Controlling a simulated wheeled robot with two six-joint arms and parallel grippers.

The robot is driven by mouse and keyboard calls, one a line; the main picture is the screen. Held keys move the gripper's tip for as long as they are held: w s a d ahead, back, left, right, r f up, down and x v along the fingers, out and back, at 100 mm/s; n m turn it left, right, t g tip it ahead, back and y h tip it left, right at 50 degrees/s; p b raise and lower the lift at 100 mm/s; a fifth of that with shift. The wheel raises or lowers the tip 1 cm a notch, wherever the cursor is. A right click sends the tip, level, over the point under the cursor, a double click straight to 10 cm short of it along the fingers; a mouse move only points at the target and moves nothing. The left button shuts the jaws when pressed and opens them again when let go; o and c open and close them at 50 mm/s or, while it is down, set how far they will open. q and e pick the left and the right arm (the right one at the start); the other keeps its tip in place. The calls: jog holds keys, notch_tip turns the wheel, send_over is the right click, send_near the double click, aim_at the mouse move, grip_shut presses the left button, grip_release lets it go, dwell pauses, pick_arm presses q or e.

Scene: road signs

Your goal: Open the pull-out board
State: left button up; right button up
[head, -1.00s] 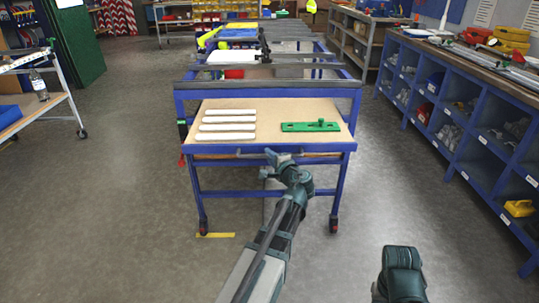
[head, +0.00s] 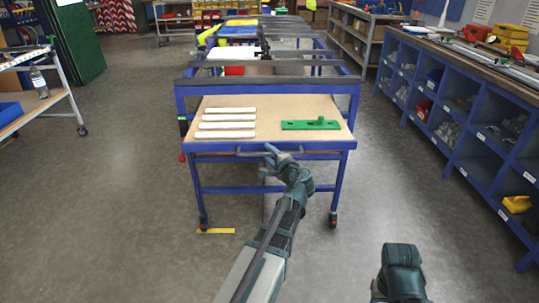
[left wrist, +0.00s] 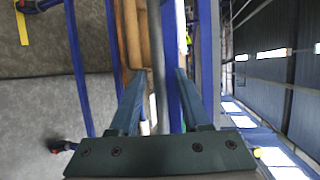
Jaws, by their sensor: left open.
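The pull-out board (head: 270,122) is a tan panel at the near end of a blue-framed cart (head: 194,180), with a thin grey handle bar (head: 248,153) along its front edge. Several white strips (head: 227,123) and a green tool with a knob (head: 311,125) lie on it. My left gripper (head: 273,158) is open at the handle, near its middle. In the left wrist view, a grey bar (left wrist: 157,65) runs between the open fingers of my left gripper (left wrist: 158,85); I cannot tell whether they touch it. My right gripper is not in view; only part of my right arm shows.
Blue shelving with bins (head: 470,115) runs along the right. A trolley (head: 40,90) with a bottle (head: 38,82) stands at the left. The grey floor (head: 110,220) on the left of the cart is clear. The cart stands on wheels.

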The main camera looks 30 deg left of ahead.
pick_arm(q)
jog(key=p+v, duration=0.2)
jog(key=v, duration=1.1)
jog(key=shift+s+d, duration=0.25)
jog(key=shift+d, duration=0.05)
jog(key=s+d+r+n+g+h+p, duration=0.2)
jog(key=s+d+g+h+p, duration=0.2)
jog(key=s+d+p, duration=0.4)
jog(key=s+d+r+n+g+h+p, duration=0.2)
jog(key=s+d+g+h+p, duration=0.3)
jog(key=d+p, duration=1)
jog(key=s+d+h, duration=0.1)
jog(key=s+h, duration=0.1)
jog(key=s, duration=0.2)
jog(key=shift+d+r+h, duration=0.3)
jog(key=shift+r, duration=0.05)
jog(key=shift+w, duration=0.1)
